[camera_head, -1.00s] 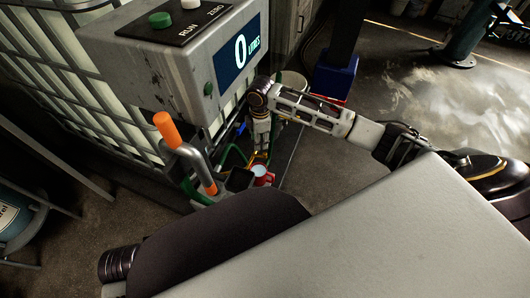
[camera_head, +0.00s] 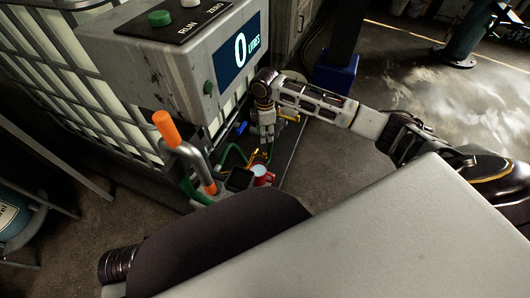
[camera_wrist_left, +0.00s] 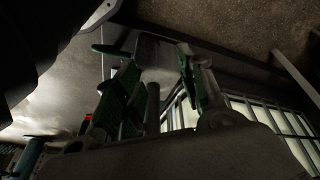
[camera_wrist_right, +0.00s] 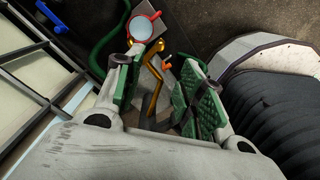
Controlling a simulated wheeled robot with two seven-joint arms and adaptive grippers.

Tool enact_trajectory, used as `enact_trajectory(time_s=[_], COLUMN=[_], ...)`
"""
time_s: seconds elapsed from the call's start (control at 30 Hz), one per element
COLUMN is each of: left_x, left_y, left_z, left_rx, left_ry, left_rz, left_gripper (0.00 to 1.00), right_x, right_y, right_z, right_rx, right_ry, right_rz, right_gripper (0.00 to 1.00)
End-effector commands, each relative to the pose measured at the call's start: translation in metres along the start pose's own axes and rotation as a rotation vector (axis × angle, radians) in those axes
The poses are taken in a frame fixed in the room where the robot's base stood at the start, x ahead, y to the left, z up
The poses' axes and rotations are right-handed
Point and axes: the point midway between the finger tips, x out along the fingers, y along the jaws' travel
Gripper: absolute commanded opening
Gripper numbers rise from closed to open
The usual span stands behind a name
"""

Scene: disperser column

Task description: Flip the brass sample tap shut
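The brass sample tap (camera_wrist_right: 153,78) shows in the right wrist view as a curved brass pipe between my right gripper's fingers. A small orange piece (camera_wrist_right: 167,60) sits beside it; I cannot tell if it is the lever. In the head view the brass (camera_head: 259,156) is small, just below the gripper. My right gripper (camera_wrist_right: 163,62) is open, its green pads on either side of the pipe, with no clear contact. It also hangs downward in the head view (camera_head: 266,147). My left gripper (camera_wrist_left: 160,70) is open, seen only in its own wrist view, with no tap between its fingers.
A red-rimmed cup (camera_wrist_right: 145,27) stands beyond the tap. An orange-handled lever (camera_head: 184,150) rises left of it, with green hoses (camera_wrist_right: 108,32) around. The display box (camera_head: 195,70) reading 0 litres overhangs from behind, beside a caged tank (camera_head: 95,85).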

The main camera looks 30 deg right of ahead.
Motion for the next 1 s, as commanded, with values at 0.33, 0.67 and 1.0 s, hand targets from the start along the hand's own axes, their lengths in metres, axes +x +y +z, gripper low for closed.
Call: enact_trajectory(time_s=[0.33,0.67,1.0], left_x=[0.007,0.041,0.073], left_y=[0.005,0.011,0.016], left_z=[0.001,0.004,0.008], left_rx=[0.000,-0.013,-0.033], left_ry=[0.035,0.090,0.148], left_rz=[0.021,0.055,0.088], left_gripper=[0.40,0.40,0.40], right_x=[0.037,0.074,0.112], right_y=[-0.001,0.000,-0.001], right_z=[0.000,0.000,0.000], right_rx=[0.000,0.000,-0.001], right_ry=[-0.001,0.000,-0.001], right_rz=[-0.001,0.000,0.000], right_gripper=[0.39,0.39,0.39])
